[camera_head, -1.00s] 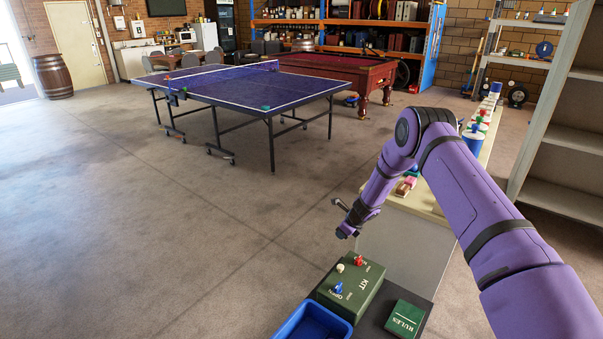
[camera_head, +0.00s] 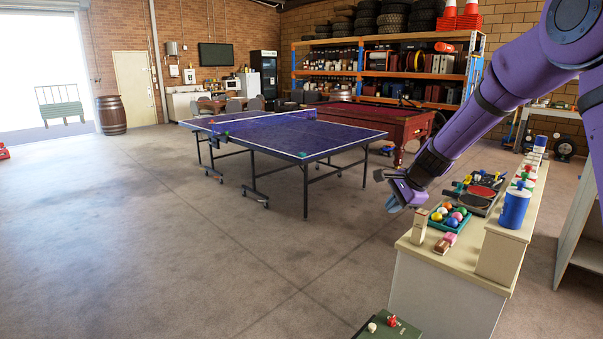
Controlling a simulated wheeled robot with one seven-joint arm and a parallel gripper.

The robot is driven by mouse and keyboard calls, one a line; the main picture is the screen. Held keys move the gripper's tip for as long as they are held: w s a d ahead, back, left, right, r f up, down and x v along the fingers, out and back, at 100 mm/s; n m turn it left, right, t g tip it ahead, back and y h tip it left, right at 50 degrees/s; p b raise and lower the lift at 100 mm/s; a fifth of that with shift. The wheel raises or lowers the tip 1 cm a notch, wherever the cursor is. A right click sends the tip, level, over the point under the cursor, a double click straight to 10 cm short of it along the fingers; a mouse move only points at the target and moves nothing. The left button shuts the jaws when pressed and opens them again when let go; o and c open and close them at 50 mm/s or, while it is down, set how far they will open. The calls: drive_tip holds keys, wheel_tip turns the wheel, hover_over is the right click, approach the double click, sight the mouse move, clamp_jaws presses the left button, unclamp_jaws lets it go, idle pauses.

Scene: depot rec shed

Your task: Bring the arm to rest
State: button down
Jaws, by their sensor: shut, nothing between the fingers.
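My purple arm (camera_head: 500,90) reaches in from the upper right of the head view. My gripper (camera_head: 391,192) is at its lower left end, raised in the air and pointing left. It is shut and empty. In the picture it appears just left of and above the near end of the counter (camera_head: 420,262), touching nothing that I can see.
The counter holds a tray of coloured balls (camera_head: 448,217), paddles (camera_head: 482,192) and a blue cup (camera_head: 514,208). A green kit box (camera_head: 372,330) shows at the bottom edge. A table tennis table (camera_head: 290,135) stands beyond.

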drive_tip(key=s+d+r+n+h, duration=0.1)
drive_tip(key=s+r+n, duration=0.3)
drive_tip(key=s+r, duration=0.5)
drive_tip(key=s+r+n+h, duration=0.1)
drive_tip(key=s+r+n, duration=0.3)
drive_tip(key=s+r, duration=0.55)
drive_tip(key=s+d+f+n+h, duration=0.1)
drive_tip(key=s+d+n, duration=0.1)
drive_tip(key=s, duration=1)
drive_tip(key=s+d+n+t+h, duration=0.1)
drive_tip(key=s+n, duration=0.3)
drive_tip(key=s, duration=0.8)
drive_tip(key=shift+d+f+n, duration=0.3)
drive_tip(key=shift+d+f, duration=0.1)
drive_tip(key=shift+d, duration=0.35)
